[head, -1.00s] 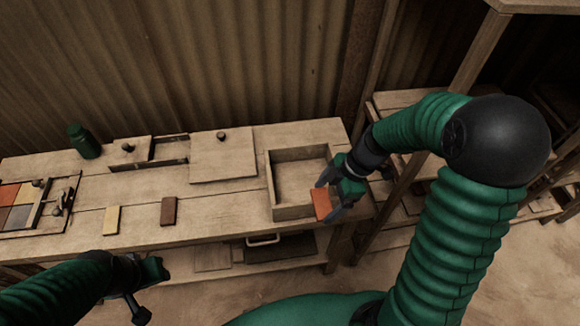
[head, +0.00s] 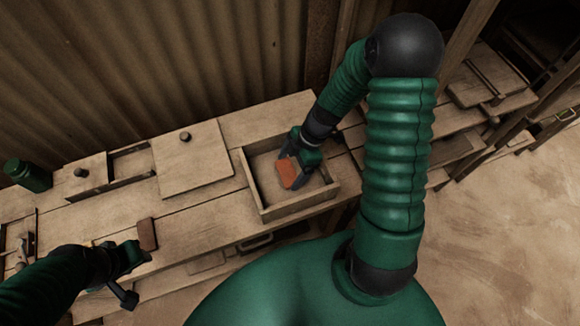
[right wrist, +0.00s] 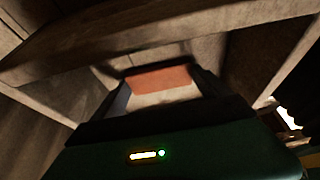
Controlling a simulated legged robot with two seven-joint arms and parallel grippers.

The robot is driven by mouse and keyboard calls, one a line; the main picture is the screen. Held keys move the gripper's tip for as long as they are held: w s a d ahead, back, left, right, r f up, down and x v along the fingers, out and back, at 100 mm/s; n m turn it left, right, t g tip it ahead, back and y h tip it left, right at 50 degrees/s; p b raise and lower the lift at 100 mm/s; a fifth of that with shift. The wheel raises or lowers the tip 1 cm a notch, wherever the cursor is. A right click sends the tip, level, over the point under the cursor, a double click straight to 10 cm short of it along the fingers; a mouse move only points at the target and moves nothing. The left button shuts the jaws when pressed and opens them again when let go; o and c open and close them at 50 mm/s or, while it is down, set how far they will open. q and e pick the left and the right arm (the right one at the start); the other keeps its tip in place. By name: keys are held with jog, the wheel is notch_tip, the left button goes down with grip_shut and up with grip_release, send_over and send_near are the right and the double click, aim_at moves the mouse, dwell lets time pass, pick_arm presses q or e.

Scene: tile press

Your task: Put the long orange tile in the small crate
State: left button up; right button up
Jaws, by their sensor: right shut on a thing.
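The long orange tile (head: 288,173) is held between the fingers of my right gripper (head: 293,169), inside the outline of the small crate (head: 301,203). The crate is a shallow open wooden box on the bench. In the right wrist view the tile (right wrist: 158,79) spans between the two dark fingertips, with a pale wooden wall close by. I cannot tell whether the tile touches the crate floor. My left gripper (head: 133,262) hangs at the bench's front edge near a brown tile (head: 147,234); its fingers are not clear enough to judge.
A wooden lid with a knob (head: 191,160) lies left of the crate. Further left are a smaller knobbed lid (head: 84,178), a narrow slotted box (head: 131,162) and a green bottle (head: 27,175). A shelf rack (head: 490,85) stands at the right.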

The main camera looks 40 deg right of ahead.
jog(key=shift+s+d+f, duration=0.1)
jog(key=shift+s, duration=0.15)
jog(key=shift+a, duration=0.35)
jog(key=o, duration=1.3)
jog(key=shift+a, duration=0.2)
jog(key=shift+d, duration=0.2)
